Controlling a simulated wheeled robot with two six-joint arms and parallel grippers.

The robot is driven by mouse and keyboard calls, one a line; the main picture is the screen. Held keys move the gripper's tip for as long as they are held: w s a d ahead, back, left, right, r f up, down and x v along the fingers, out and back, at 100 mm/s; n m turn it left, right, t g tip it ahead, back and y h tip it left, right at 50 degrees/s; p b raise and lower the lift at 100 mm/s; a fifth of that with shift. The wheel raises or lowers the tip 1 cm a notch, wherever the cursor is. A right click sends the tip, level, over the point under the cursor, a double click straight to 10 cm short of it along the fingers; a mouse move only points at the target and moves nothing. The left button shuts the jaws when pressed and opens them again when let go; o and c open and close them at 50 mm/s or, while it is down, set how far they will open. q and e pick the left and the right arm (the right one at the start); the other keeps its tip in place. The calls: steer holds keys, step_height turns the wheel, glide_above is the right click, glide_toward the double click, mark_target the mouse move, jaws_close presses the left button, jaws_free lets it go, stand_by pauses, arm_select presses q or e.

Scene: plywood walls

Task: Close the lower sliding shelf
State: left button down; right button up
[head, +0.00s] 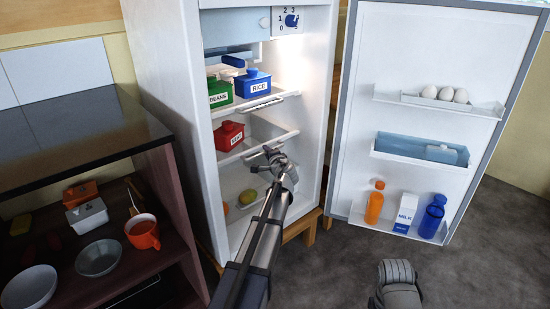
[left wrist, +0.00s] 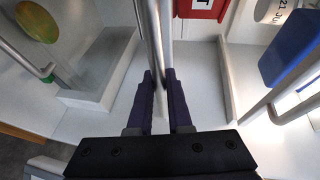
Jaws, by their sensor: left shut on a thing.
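The open fridge has two sliding shelves. The lower sliding shelf (head: 268,135) has a metal rail along its front and carries a red labelled box (head: 228,136). My left gripper (head: 272,160) is at this rail. In the left wrist view, the fingers of my left gripper (left wrist: 160,98) are shut around the metal rail (left wrist: 153,35), with the red box (left wrist: 200,8) beyond. The shelf's front sticks out a little; how far is hard to tell. My right gripper is not in view; only a grey part of my right arm shows at the bottom of the head view.
The upper shelf (head: 262,103) holds a green BEANS box (head: 219,94) and a blue RICE box (head: 252,83). Fruit (head: 247,196) lies in the fridge bottom. The open door (head: 420,110) at right holds eggs and bottles. A dark cabinet (head: 75,140) with dishes stands left.

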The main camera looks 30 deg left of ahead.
arm_select(q)
steer(key=shift+w+a, duration=0.25)
steer(key=shift+a, duration=0.35)
steer(key=c, duration=0.8)
jaws_free()
steer(key=shift+a, duration=0.1)
steer(key=shift+c, duration=0.2)
steer(key=p+v, duration=0.1)
steer(key=v, duration=0.6)
steer(key=shift+s+d, duration=0.25)
